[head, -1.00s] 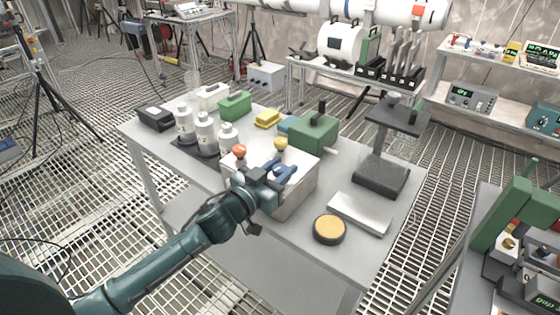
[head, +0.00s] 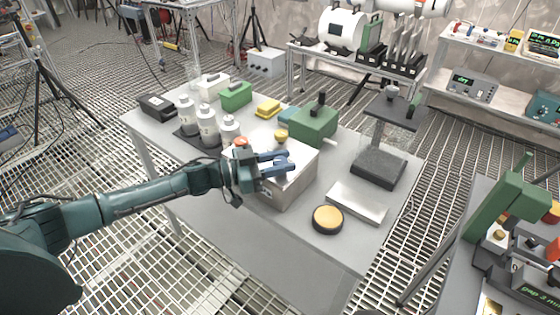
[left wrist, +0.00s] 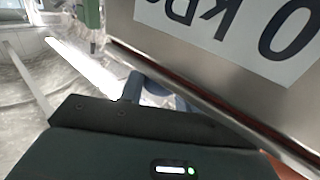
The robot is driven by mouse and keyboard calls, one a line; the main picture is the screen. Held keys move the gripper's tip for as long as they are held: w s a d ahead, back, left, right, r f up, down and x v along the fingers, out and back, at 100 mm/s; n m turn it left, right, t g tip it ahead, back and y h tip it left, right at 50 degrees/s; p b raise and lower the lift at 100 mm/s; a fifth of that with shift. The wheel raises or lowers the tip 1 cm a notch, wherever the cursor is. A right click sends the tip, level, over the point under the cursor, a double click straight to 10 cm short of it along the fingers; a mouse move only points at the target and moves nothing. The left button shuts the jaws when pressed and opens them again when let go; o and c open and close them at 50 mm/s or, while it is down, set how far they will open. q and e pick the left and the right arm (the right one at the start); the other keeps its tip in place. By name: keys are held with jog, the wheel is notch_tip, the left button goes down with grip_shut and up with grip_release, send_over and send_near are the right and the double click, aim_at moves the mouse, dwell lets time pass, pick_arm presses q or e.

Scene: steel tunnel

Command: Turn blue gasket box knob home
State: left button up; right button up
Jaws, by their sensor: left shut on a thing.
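The gasket box (head: 299,182) is a pale metal box near the front edge of the table. On its top stand an orange-red knob (head: 241,143), partly behind my gripper, and a yellow knob (head: 281,136). My left gripper (head: 285,161) reaches in from the left, low over the box top. Its blue fingers are closed around the blue knob, which they mostly hide, so its turn angle cannot be read. In the left wrist view, a blue finger (left wrist: 133,88) shows beside a metal wall with a white label (left wrist: 235,30). My right gripper is out of view.
White bottles (head: 208,124) stand left of the box. A green box (head: 314,124) stands behind it. A yellow-topped round tin (head: 327,219), a flat metal block (head: 356,203) and a dark stand (head: 378,168) are to the right. The table's front left is bare.

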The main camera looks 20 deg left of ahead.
pick_arm(q)
jog(key=shift+w+r, duration=0.1)
dwell(0.3)
jog(key=o, duration=0.9)
jog(key=shift+o, duration=0.2)
jog(key=b+v, duration=0.1)
jog(key=v, duration=1.2)
jog(key=shift+b, duration=0.3)
